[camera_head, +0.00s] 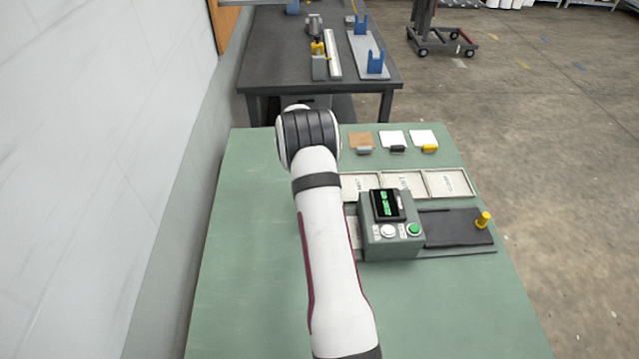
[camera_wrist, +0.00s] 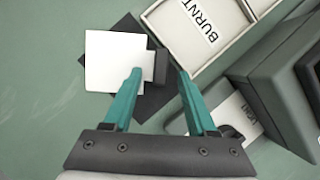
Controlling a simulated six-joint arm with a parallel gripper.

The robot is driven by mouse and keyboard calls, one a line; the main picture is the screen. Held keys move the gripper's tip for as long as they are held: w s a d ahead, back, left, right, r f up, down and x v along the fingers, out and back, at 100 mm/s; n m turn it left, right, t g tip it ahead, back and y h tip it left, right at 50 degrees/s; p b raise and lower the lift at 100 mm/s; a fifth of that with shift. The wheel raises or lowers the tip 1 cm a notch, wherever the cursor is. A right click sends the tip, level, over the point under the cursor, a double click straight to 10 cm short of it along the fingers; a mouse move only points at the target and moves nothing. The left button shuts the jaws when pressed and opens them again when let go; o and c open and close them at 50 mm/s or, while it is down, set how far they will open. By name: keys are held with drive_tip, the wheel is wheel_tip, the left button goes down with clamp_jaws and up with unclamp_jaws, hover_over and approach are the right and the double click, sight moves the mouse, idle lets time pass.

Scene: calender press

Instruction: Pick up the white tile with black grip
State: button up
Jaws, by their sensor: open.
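In the wrist view a white tile (camera_wrist: 102,58) with a dark grip (camera_wrist: 158,63) on its right side lies over a dark square (camera_wrist: 124,27). My gripper (camera_wrist: 159,73) is open, its teal fingers around or just short of the grip; the exact height gap cannot be told. My arm hides this spot in the head view. There, a white tile with black grip (camera_head: 393,137) lies in the back row, between a tan tile with grey grip (camera_head: 360,138) and a white tile with yellow grip (camera_head: 422,137).
A tray marked BURNT (camera_wrist: 165,12) lies close to the right of the dark square. Labelled trays (camera_head: 448,183) and a press box (camera_head: 391,246) with buttons stand right of my arm. The green table's left side is clear.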

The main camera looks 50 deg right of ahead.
clamp_jaws()
drive_tip(key=shift+r, duration=0.1)
idle(0.4)
